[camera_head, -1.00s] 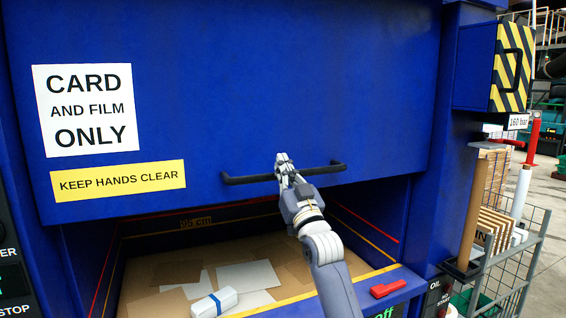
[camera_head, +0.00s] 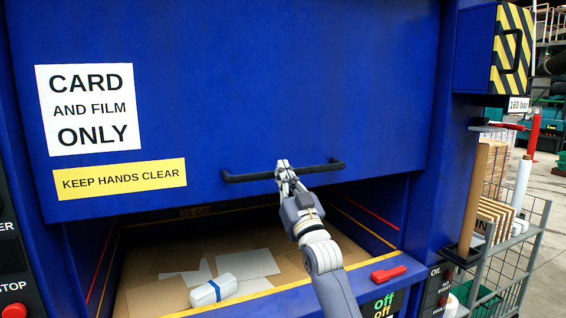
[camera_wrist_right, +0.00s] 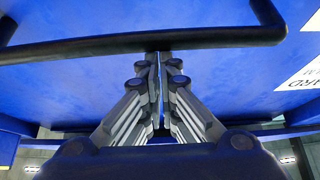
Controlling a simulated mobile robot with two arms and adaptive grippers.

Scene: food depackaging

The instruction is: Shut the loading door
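The loading door (camera_head: 270,90) is a large blue panel with white and yellow signs. It is partly down, with a wide opening below its lower edge. Its black bar handle (camera_head: 240,176) runs across near the bottom and also shows in the right wrist view (camera_wrist_right: 80,47). My right gripper (camera_head: 284,166) is at the middle of the handle, its fingertips reaching just above the bar. In the right wrist view its fingers (camera_wrist_right: 160,60) are together with only a thin slit, tips against or very near the bar, not visibly clamped around it. My left gripper is out of view.
Inside the chamber lie flat card sheets (camera_head: 250,262) and a white-blue packet (camera_head: 211,291). A red latch-like part (camera_head: 389,273) sits on the front ledge. A wire cart (camera_head: 515,262) with cardboard stands at the right. A striped box (camera_head: 508,52) juts out above it.

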